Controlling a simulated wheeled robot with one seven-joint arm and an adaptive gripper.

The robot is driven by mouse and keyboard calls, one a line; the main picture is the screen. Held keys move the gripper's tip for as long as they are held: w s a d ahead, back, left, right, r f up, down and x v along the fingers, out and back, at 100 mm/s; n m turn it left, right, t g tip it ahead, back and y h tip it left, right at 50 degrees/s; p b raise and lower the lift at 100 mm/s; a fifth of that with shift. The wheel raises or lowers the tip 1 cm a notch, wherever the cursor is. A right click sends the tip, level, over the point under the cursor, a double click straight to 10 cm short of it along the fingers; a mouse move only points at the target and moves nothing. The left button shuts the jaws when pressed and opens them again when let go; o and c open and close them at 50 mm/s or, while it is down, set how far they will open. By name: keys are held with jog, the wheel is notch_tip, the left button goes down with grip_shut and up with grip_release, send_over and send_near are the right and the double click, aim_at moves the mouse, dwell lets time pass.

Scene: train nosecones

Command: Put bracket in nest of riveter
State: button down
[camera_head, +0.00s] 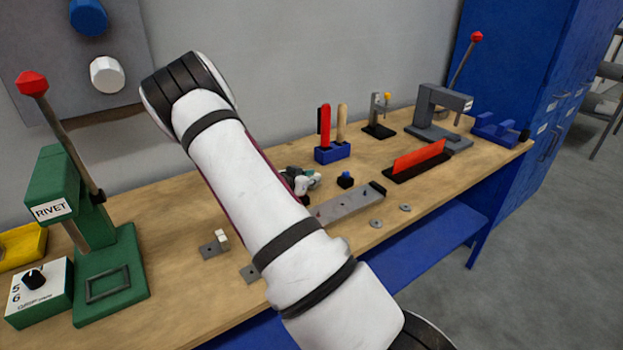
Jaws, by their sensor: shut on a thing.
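The green riveter (62,205) labelled RIVET stands at the left end of the bench, its red-knobbed lever raised. Its nest (107,286), a dark rectangular frame on the green base, looks empty. A grey bracket-like plate with a pale upright block (221,238) lies on the bench right of the riveter. Another small grey plate (249,273) is partly behind my arm. My gripper (302,183) is partly hidden behind my arm, over mid-bench, far right of the riveter. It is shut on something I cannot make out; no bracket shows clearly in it.
Right of my arm are a long grey fixture (345,206), washers, a blue tool holder (332,153), a red-bladed stand (418,158) and a grey press (436,115).

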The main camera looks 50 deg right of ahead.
jog(key=shift+f, duration=0.1)
jog(key=c, duration=1.6)
grip_release()
jog(key=shift+o, duration=0.2)
